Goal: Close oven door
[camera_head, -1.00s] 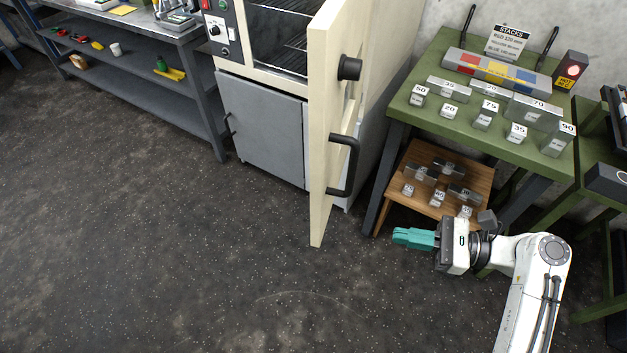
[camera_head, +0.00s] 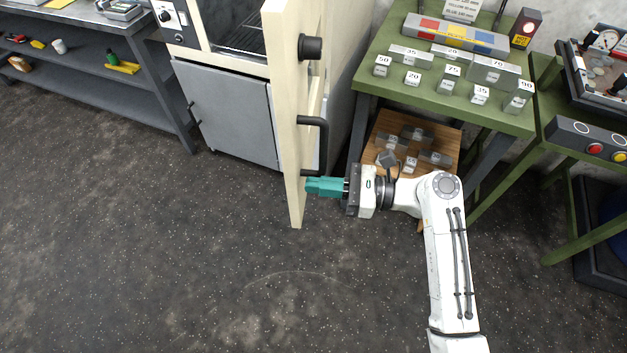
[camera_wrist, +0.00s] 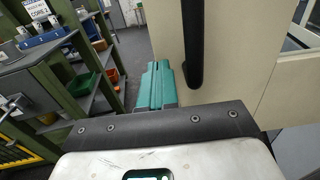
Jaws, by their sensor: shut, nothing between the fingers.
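The oven (camera_head: 225,55) stands at the upper middle of the head view with its cream door (camera_head: 284,110) swung open, seen nearly edge-on. The door carries a black bar handle (camera_head: 322,145) and a black round knob (camera_head: 311,47). My gripper (camera_head: 308,186) is shut and empty, with its teal fingers pointing left at the lower part of the door, just below the handle. I cannot tell whether the fingertips touch the door. In the wrist view, the teal fingers (camera_wrist: 156,85) lie just left of the handle (camera_wrist: 192,45), beside the cream door panel (camera_wrist: 225,60).
A green table (camera_head: 440,100) with several numbered metal blocks stands right of the door, with a low wooden stand (camera_head: 449,143) beneath. A grey cabinet (camera_head: 228,112) sits under the oven. A shelf bench (camera_head: 90,90) stands left. The floor (camera_head: 170,260) in front is clear.

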